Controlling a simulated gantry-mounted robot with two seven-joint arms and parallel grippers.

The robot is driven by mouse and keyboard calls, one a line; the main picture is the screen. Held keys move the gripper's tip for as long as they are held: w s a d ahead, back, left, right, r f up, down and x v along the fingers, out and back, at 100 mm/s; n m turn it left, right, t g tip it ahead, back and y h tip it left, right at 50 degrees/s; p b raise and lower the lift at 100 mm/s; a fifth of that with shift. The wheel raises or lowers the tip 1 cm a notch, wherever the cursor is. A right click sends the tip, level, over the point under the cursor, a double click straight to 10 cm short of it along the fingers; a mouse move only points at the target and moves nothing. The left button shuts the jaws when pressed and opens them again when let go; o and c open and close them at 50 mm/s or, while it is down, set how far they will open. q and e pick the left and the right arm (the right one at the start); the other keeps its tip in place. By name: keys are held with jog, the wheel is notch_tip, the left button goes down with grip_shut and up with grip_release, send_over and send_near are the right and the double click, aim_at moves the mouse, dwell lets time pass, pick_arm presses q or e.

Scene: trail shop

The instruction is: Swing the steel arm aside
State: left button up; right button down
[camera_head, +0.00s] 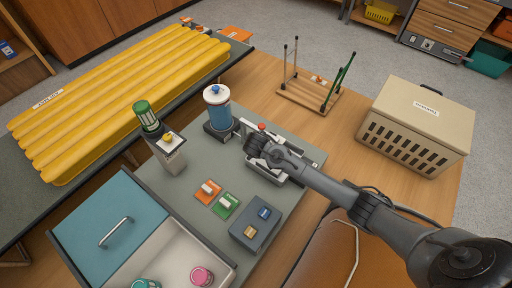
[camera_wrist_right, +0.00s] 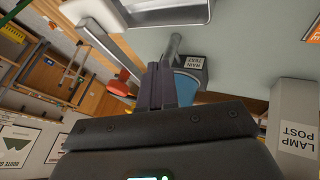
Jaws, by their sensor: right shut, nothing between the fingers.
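A pale metal device (camera_head: 267,172) stands on the grey mat, largely hidden under my right arm. A bright steel bar (camera_wrist_right: 97,40) runs down the upper left of the right wrist view and appears to be the steel arm. My right gripper (camera_wrist_right: 163,72) is shut and empty, its dark fingers pressed together to the right of that bar, with a gap between in the picture. In the head view the right gripper (camera_head: 253,146) is over the device's far left end, near a red knob (camera_head: 262,127). Whether it touches anything is unclear. My left gripper is out of view.
A blue cylinder (camera_head: 217,112) on a dark base and a grey post (camera_head: 169,157) stand left of the gripper. Orange (camera_head: 207,190) and green (camera_head: 225,205) switches and a grey box (camera_head: 256,222) sit nearer. A beige crate (camera_head: 418,122) stands right; bare wood lies between.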

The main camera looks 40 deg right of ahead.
jog(key=d, duration=0.2)
jog(key=w+d+b, duration=0.1)
jog(key=d, duration=0.1)
jog(key=shift+w+f, duration=0.1)
dwell(0.5)
